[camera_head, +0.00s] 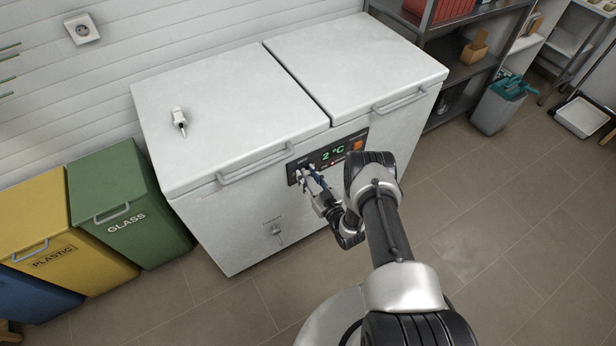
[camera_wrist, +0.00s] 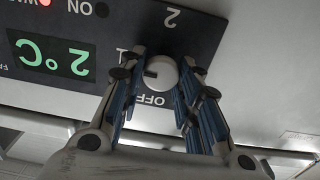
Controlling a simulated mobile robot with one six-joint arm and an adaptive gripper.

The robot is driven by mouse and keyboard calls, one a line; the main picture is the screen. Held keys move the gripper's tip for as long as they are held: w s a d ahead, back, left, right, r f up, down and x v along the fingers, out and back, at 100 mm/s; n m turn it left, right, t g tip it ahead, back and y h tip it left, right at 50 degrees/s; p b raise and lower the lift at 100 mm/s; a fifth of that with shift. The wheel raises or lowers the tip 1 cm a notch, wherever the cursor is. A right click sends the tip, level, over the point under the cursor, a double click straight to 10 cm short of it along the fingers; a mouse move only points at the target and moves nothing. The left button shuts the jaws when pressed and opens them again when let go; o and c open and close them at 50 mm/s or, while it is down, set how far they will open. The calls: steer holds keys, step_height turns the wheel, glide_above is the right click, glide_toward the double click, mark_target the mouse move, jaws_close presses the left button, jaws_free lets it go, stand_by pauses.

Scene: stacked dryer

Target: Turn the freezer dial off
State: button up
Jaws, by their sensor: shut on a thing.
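The freezer (camera_head: 240,110) is a white chest with two lids and a dark control panel (camera_head: 341,149) on its front. The panel's green display reads 2 °C. In the wrist view the dial (camera_wrist: 161,72) is a round, light knob with a dark mark on its left side. The labels "2", "OFF" and a partly hidden "1" surround it. My gripper (camera_wrist: 163,75) has its blue-padded fingers on both sides of the dial, shut on it. In the head view my gripper (camera_head: 308,175) is at the panel's left end, and the dial is hidden there.
Green (camera_head: 125,205) and yellow (camera_head: 65,245) bins stand left of the freezer. A small white object with a pointed tip (camera_head: 179,120) lies on the left lid. A lid handle (camera_head: 254,164) sits just above my gripper, and a lock (camera_head: 276,230) below.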

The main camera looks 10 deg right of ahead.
steer(key=c, duration=0.4)
steer(key=shift+n, duration=0.4)
steer(key=n, duration=0.3)
steer(key=shift+a, duration=0.1)
steer(key=n, duration=0.4)
steer(key=shift+s+n, duration=0.1)
steer(key=shift+n, duration=0.2)
steer(key=n, duration=0.4)
steer(key=shift+f+n+p, duration=0.1)
steer(key=shift+n+p, duration=0.2)
steer(key=shift+p, duration=0.05)
steer(key=n, duration=0.4)
steer(key=shift+a+f+n, duration=0.1)
steer(key=shift+n, duration=0.3)
